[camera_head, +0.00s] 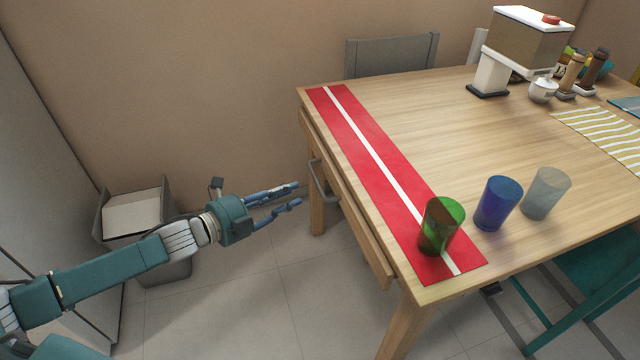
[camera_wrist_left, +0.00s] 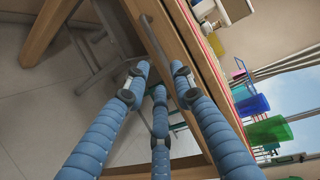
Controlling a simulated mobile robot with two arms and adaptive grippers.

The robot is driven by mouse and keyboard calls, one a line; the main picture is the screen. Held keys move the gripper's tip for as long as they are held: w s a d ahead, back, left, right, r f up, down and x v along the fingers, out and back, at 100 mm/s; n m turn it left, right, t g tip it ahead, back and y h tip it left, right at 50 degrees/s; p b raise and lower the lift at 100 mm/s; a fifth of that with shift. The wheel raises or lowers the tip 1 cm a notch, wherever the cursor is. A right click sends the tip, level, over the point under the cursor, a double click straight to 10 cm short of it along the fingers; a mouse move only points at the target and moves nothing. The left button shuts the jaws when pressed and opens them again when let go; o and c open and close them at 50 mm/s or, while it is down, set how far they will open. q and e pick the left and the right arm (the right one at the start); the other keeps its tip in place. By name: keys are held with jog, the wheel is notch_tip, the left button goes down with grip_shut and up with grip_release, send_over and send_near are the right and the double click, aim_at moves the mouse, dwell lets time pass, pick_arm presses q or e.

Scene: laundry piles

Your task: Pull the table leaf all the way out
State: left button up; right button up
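The wooden table (camera_head: 450,130) has a leaf (camera_head: 376,256) that shows as a narrow wooden panel under the tabletop's left edge. A grey bar handle (camera_head: 323,181) is fixed to the leaf's outer face. My left gripper (camera_head: 297,194) is just left of the handle, fingers pointing at it, open and empty. The fingers look apart from the handle in the head view. In the left wrist view the spread fingers (camera_wrist_left: 160,75) point toward the table edge, with the grey handle (camera_wrist_left: 152,38) beyond them. My right gripper is not in view.
A red runner with a white stripe (camera_head: 370,160) lies along the table's left side. A green cup (camera_head: 440,226) stands on it, beside a blue cup (camera_head: 497,203) and a clear cup (camera_head: 545,193). A grey bin (camera_head: 165,265) stands left.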

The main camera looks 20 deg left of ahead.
aim_at(316, 183)
pick_arm(q)
jog(key=shift+b+x, duration=0.35)
jog(key=shift+x, duration=4.5)
grip_shut()
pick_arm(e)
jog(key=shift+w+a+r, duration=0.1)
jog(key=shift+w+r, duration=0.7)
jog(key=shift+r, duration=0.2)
